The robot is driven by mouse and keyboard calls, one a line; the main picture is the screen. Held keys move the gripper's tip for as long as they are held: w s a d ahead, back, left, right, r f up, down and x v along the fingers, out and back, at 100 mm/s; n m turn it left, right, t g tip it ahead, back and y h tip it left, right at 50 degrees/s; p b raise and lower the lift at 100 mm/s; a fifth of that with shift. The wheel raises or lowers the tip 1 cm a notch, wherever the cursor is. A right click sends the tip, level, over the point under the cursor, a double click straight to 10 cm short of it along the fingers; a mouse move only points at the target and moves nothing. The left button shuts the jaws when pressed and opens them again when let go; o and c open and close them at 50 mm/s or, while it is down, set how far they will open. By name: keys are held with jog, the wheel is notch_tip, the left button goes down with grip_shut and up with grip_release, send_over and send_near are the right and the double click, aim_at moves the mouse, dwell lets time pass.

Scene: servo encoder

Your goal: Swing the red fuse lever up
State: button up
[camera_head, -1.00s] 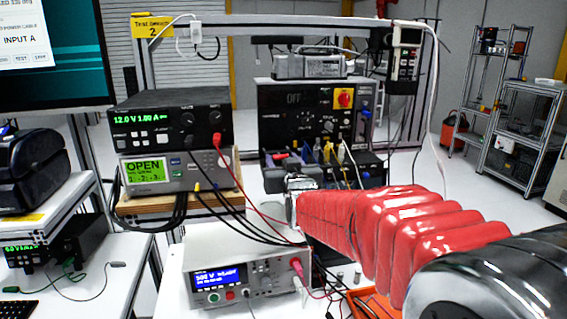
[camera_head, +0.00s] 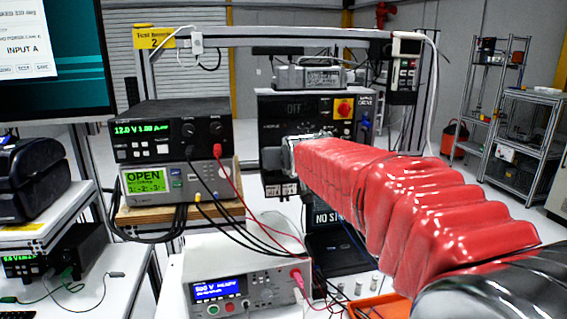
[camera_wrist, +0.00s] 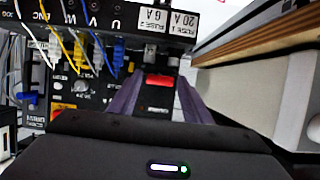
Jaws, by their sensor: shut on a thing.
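The red fuse lever (camera_wrist: 159,80) shows in the wrist view, between the two purple-grey fingers of my gripper (camera_wrist: 158,92). The fingers are closed in on its sides. Just beyond it are dark fuse housings and upside-down white labels (camera_wrist: 168,20) reading FUSE 1 20 A and FUSE 2 6 A. In the head view the black test panel (camera_head: 300,105) stands behind my red-sleeved arm. The arm's end covers much of the panel there, and the lever and fingertips are hidden.
In the wrist view yellow, blue and white plugged leads (camera_wrist: 75,50) hang left of the fingers, and a grey case (camera_wrist: 250,90) lies close on the right. In the head view stacked instruments (camera_head: 170,150) stand left of my arm, with a white meter (camera_head: 245,280) below.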

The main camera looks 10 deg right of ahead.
jog(key=shift+w+r+g, duration=0.3)
jog(key=shift+r+g, duration=0.1)
jog(key=shift+r, duration=0.4)
jog(key=shift+w+r+g, duration=0.4)
jog(key=shift+r+g, duration=0.15)
jog(key=shift+r, duration=0.1)
jog(key=shift+w+r+g, duration=0.35)
jog(key=shift+r+g, duration=0.2)
jog(key=shift+r, duration=0.05)
jog(key=shift+w+r, duration=1.1)
jog(key=shift+w, duration=0.15)
jog(key=shift+w+r, duration=0.3)
jog(key=shift+w, duration=0.2)
jog(key=shift+w+r, duration=0.25)
jog(key=shift+w, duration=0.2)
jog(key=o, duration=1.5)
jog(key=shift+f, duration=0.15)
